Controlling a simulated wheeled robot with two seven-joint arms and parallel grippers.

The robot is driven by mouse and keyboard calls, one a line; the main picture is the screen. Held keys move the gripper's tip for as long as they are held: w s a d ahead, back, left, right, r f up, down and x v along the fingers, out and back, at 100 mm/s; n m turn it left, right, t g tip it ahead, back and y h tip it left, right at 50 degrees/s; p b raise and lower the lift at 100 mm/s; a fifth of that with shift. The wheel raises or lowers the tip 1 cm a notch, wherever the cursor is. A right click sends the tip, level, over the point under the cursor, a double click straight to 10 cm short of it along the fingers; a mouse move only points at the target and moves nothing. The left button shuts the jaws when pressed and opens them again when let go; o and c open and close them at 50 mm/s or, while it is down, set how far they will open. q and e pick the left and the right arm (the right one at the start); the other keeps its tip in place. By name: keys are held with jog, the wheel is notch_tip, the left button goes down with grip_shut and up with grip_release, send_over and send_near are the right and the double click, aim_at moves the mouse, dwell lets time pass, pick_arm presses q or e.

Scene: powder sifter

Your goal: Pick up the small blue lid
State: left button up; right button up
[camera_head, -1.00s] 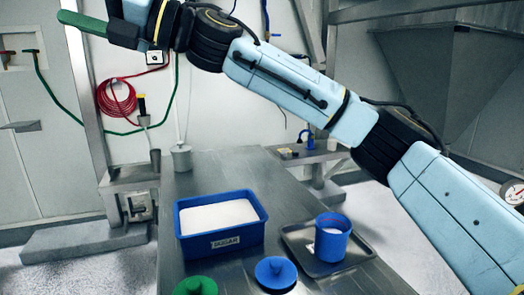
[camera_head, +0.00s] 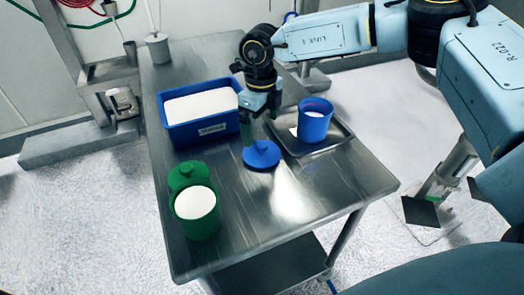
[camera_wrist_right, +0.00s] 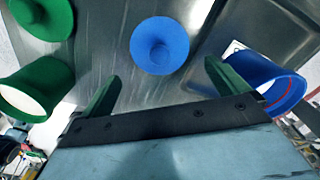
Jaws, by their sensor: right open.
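The small blue lid (camera_head: 262,154), a round disc with a knob on top, lies on the steel table between the blue bin and the metal tray. It also shows in the right wrist view (camera_wrist_right: 160,46), just beyond and between the fingertips. My right gripper (camera_head: 258,128) is over the table just behind the lid, fingers pointing down. In the right wrist view my right gripper (camera_wrist_right: 165,82) has its two green fingers wide apart with nothing between them. My left gripper is not in view.
A blue bin (camera_head: 203,137) of white powder stands left of the lid. A blue cup (camera_head: 313,122) stands on a metal tray (camera_head: 338,137) to the right. A green cup (camera_head: 196,222) of white powder and a green lid (camera_head: 187,176) are at front left. The front right tabletop is clear.

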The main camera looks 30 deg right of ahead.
aim_at(262, 144)
notch_tip(262, 144, down, 9)
jog(key=shift+s+r, duration=0.1)
jog(key=shift+r, duration=0.05)
jog(key=c, duration=0.6)
